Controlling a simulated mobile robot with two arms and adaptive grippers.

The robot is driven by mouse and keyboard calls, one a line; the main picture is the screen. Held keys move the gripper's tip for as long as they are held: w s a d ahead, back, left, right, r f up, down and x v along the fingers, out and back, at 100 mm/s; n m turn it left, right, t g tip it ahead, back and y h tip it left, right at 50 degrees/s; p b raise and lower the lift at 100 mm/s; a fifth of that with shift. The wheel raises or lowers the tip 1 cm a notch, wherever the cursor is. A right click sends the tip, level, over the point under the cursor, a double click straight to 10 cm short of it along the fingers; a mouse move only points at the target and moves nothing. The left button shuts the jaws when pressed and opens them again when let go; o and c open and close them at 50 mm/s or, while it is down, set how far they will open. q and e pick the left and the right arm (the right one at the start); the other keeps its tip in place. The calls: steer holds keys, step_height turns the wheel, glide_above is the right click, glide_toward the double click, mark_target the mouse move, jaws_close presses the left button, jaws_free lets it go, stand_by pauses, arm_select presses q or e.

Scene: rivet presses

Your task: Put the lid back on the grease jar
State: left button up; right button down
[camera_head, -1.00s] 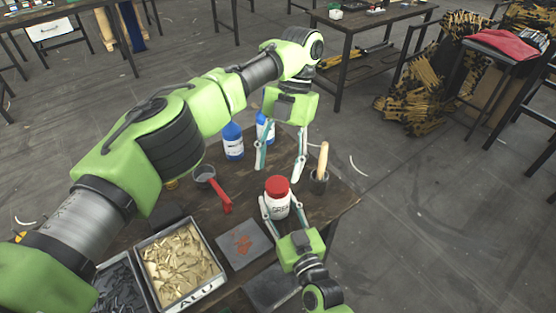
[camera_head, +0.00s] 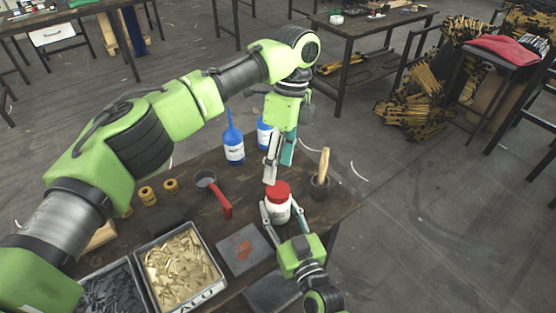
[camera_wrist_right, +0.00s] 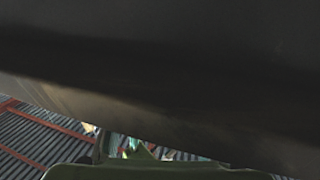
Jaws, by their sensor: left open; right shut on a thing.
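The white grease jar (camera_head: 278,213) stands upright near the right end of the wooden table in the head view. The red lid (camera_head: 278,191) sits on top of its mouth; whether it is fully seated cannot be told. My right gripper (camera_head: 281,216) is shut on the jar's body from the near side, a finger on each side. My left gripper (camera_head: 279,172) is open and empty, its fingers pointing down just above and behind the lid. Whether a fingertip touches the lid is unclear. The right wrist view is mostly blocked by a dark surface and shows neither jar nor lid.
A dark pot (camera_head: 320,187) with a wooden handle stands right of the jar. Blue bottles (camera_head: 234,150) stand behind. A red-handled dipper (camera_head: 223,205) lies left. A grey plate (camera_head: 238,262) and the ALU bin (camera_head: 158,297) are at the front left.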

mark_target(278, 189)
arm_select(q)
steer(key=n, duration=0.6)
steer(key=shift+r+t, duration=0.25)
steer(key=shift+t, duration=0.05)
steer(key=n, duration=0.6)
steer(key=shift+s+r+n+h, duration=0.15)
steer(key=shift+r+n+h, duration=0.1)
steer(key=shift+n+h, duration=0.05)
steer(key=n, duration=0.4)
steer(key=n+t, duration=0.1)
steer(key=n, duration=0.1)
steer(key=shift+s+a+r, duration=0.1)
steer(key=shift+s+r, duration=0.15)
steer(key=shift+r, duration=0.05)
steer(key=n, duration=0.7)
steer(key=shift+s+r+t+h, duration=0.25)
steer(key=shift+s+t+h, duration=0.05)
steer(key=shift+s+h, duration=0.1)
steer(key=shift+f, duration=4)
